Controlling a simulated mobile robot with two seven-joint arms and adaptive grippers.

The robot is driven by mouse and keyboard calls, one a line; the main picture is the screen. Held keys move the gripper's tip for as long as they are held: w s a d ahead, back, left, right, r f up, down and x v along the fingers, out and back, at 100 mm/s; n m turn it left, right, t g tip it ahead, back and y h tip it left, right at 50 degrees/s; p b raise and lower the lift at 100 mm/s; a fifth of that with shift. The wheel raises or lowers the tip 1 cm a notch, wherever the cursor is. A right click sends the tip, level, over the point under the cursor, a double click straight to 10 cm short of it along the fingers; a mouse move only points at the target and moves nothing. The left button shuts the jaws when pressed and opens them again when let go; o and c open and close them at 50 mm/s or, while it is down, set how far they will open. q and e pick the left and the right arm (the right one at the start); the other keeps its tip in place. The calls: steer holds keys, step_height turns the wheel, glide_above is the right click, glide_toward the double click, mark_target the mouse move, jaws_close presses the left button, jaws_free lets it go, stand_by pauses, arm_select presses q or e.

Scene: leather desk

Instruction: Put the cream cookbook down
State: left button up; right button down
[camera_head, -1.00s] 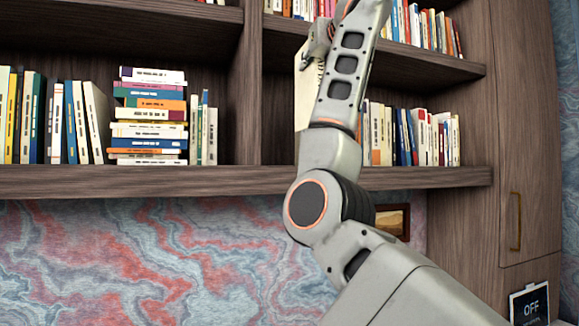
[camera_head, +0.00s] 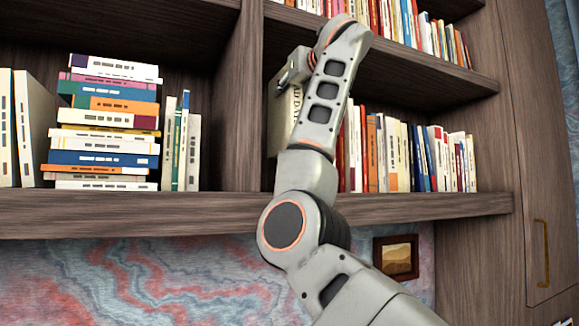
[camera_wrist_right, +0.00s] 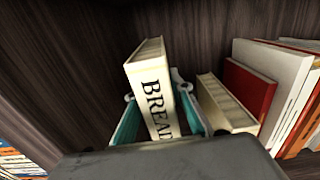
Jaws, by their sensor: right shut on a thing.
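The cream cookbook (camera_head: 282,118) is upright in the lower shelf compartment, just right of the vertical divider, partly hidden behind my right arm. In the right wrist view the cream cookbook (camera_wrist_right: 148,75) shows its spine with the letters "BREAD". My right gripper (camera_wrist_right: 158,108) is shut on it, with a teal finger pad on each side. In the head view my right gripper (camera_head: 292,72) is largely hidden by its own wrist. Whether the book's bottom touches the shelf board cannot be seen. My left gripper is not in view.
Another cream book (camera_wrist_right: 226,103) stands close to the right of the held one, followed by a red book (camera_wrist_right: 249,88) and several white ones. The divider (camera_head: 238,110) bounds the left side. The shelf board (camera_head: 420,207) runs below, the upper shelf (camera_head: 420,65) above.

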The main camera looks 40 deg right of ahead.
glide_above(286, 126)
steer(key=w+d, duration=0.2)
steer(key=w, duration=0.1)
steer(key=f, duration=0.4)
steer(key=shift+s+d+f, duration=0.2)
steer(key=shift+s+f, duration=0.05)
steer(key=shift+f, duration=2)
steer(key=shift+d+f, duration=0.1)
steer(key=shift+f, duration=0.2)
steer(key=shift+f, duration=0.15)
steer(key=c, duration=2)
jaws_free()
steer(key=shift+o, duration=1.1)
